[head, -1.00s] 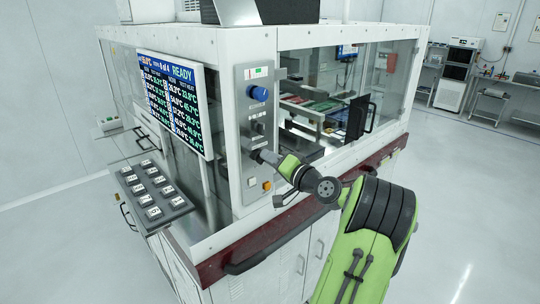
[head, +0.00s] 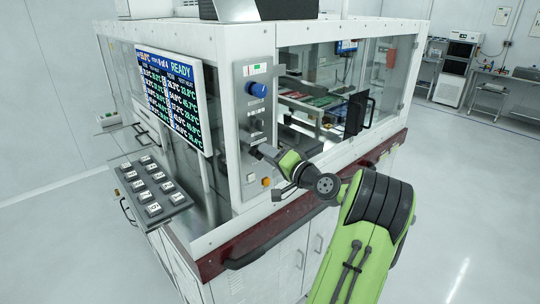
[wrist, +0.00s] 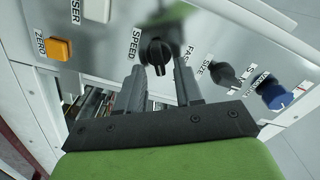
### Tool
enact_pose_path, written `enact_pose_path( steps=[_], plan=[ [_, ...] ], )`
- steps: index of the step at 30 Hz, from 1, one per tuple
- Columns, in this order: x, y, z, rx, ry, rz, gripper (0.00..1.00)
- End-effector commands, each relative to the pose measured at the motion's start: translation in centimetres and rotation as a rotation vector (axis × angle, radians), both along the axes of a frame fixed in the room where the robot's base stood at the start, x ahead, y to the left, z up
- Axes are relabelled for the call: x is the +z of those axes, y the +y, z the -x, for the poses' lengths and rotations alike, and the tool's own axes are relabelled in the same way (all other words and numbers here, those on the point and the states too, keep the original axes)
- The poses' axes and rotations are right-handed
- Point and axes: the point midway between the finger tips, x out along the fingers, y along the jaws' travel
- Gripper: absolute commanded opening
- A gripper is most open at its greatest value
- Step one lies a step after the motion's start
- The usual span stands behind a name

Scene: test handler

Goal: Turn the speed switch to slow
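The speed switch (wrist: 157,52) is a black rotary knob on the grey control panel (wrist: 108,45), seen sideways in the wrist view. The SPEED label is to its left and the FAST label to its right. I see no SLOW label; that side is near or behind my fingers. I cannot tell clearly where the knob points. My gripper (wrist: 160,67) is open, its two fingertips at either side of the knob's near edge; contact is unclear. In the head view my gripper (head: 257,149) is close against the panel (head: 259,68), and the switch is hard to make out.
Above the gripper on the panel are a blue knob (head: 257,90) and dark switches; an orange button (head: 266,181) is below. The wrist view shows the size switch (wrist: 224,75) and blue vacuum knob (wrist: 275,94). A screen reading READY (head: 172,92) and button tray (head: 151,189) are left.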

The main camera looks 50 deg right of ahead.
Motion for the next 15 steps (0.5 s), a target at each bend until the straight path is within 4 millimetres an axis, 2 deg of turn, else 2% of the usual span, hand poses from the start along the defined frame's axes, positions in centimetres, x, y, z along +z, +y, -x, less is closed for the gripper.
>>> enact_pose_path(
  steps=[9,11,15],
  plan=[
    [0.0,0.1,0.3,0.000,0.000,0.002,0.37],
    [-0.1,0.2,1.1,-0.003,0.001,0.002,0.37],
    [-0.4,0.8,4.5,-0.007,0.001,0.002,0.37]
  ],
)
